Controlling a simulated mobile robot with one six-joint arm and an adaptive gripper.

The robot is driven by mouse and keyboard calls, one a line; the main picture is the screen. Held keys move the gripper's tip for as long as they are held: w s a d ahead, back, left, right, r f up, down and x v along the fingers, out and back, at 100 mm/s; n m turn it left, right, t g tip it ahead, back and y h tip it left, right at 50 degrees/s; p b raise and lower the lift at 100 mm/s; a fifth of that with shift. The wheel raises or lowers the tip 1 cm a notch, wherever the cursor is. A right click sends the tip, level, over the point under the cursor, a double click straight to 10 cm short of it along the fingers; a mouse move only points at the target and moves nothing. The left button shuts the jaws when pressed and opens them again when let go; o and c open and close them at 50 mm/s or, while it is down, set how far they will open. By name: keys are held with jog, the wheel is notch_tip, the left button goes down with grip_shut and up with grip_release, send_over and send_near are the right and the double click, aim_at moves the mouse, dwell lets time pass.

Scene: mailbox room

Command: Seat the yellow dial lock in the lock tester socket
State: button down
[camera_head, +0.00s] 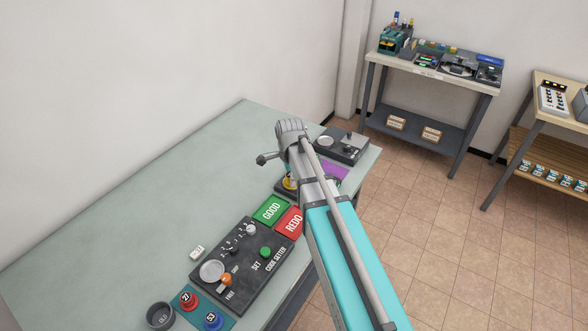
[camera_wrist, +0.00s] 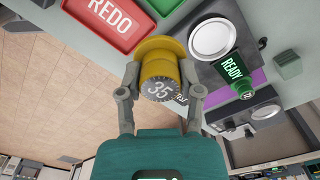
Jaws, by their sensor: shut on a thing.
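The yellow dial lock (camera_wrist: 158,68) is held between the two fingers of my gripper (camera_wrist: 161,80), its grey numbered dial reading 35 toward the wrist camera. In the head view a bit of yellow (camera_head: 290,184) shows beside my arm, which hides most of the gripper. Beyond the lock in the wrist view is a dark device with a round pale disc (camera_wrist: 210,38) and a green READY label (camera_wrist: 232,66). The lock is left of that disc in the picture. Its underside and any contact below are hidden.
A grey device (camera_head: 342,145) stands at the bench's far end, near a purple pad (camera_head: 335,170). Red (camera_head: 187,300) and blue (camera_head: 212,320) locks stand at the near end.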

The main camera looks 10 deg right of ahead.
jog(key=shift+m, duration=0.7)
jog(key=w+f+b, duration=0.1)
jog(key=w, duration=0.1)
jog(key=w+d+f, duration=0.1)
jog(key=w, duration=0.2)
jog(key=w+d+f+b, duration=0.1)
jog(key=w, duration=0.2)
jog(key=shift+w+d+b, duration=0.1)
jog(key=shift+b, duration=0.2)
jog(key=shift+f, duration=0.25)
jog(key=shift+f+b, duration=1.9)
jog(key=shift+b, duration=0.2)
jog(key=shift+f+b, duration=0.65)
jog(key=shift+f, duration=0.05)
jog(key=shift+c, duration=0.9)
grip_release()
jog(key=shift+o, duration=0.9)
